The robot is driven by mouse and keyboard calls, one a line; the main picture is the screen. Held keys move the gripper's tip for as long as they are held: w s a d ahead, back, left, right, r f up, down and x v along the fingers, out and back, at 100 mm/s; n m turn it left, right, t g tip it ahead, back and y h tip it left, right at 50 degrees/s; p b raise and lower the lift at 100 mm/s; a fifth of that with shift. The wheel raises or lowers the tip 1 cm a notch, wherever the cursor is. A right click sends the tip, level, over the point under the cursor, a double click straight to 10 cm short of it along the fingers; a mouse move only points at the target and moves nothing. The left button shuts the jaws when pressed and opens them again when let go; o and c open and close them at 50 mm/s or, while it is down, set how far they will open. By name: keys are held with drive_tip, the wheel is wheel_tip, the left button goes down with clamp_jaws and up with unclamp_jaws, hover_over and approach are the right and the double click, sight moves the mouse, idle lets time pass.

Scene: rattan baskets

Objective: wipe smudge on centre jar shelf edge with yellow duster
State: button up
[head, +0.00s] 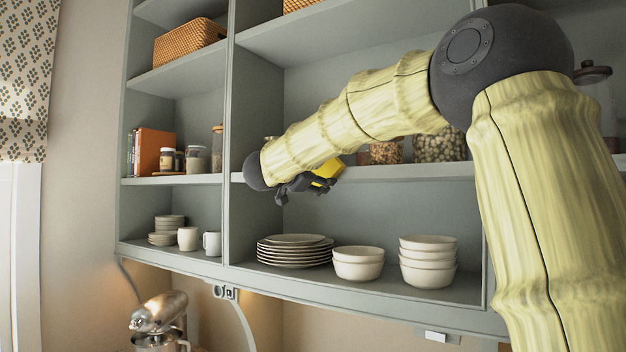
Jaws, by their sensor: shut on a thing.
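My gripper (306,184) is shut on the yellow duster (329,170), which shows partly behind my wrist. Both are close to the front edge of the centre jar shelf (405,172). I cannot tell whether the duster touches the edge. Glass jars stand on this shelf: one with brown contents (387,153) and one with pale, round contents (441,146). My arm hides part of the jars and of the shelf edge. No smudge can be made out on the visible edge.
Below are stacked plates (294,242) and bowls (428,250). The left bay holds orange books (154,150), small jars (196,160) and mugs (211,243). A rattan basket (189,41) sits higher up. A stand mixer (160,315) stands below the cabinet. Open space lies under the jar shelf.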

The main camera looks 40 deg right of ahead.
sight(333, 174)
drive_tip(key=shift+s+d+b, duration=0.15)
drive_tip(key=shift+s+d, duration=0.1)
drive_tip(key=shift+s, duration=0.3)
drive_tip(key=shift+s+d+b, duration=0.15)
drive_tip(key=shift+s+d, duration=0.1)
drive_tip(key=shift+s, duration=0.3)
drive_tip(key=shift+s+d+r+p, duration=0.1)
drive_tip(key=shift+s+r+p, duration=0.15)
drive_tip(key=shift+p, duration=0.35)
drive_tip(key=shift+s+d+p, duration=0.25)
drive_tip(key=shift+s+p, duration=0.4)
drive_tip(key=shift+p, duration=0.2)
drive_tip(key=shift+s+d+f, duration=0.1)
drive_tip(key=shift+s+f, duration=0.1)
drive_tip(key=shift+f, duration=0.3)
drive_tip(key=shift+s, duration=0.15)
drive_tip(key=shift+s+d+r, duration=0.3)
drive_tip(key=shift+s+d, duration=0.05)
drive_tip(key=shift+s, duration=0.35)
drive_tip(key=shift+w, duration=0.15)
drive_tip(key=w+a, duration=0.4)
drive_tip(key=w, duration=0.7)
drive_tip(key=shift+a, duration=0.35)
drive_tip(key=shift+s, duration=0.1)
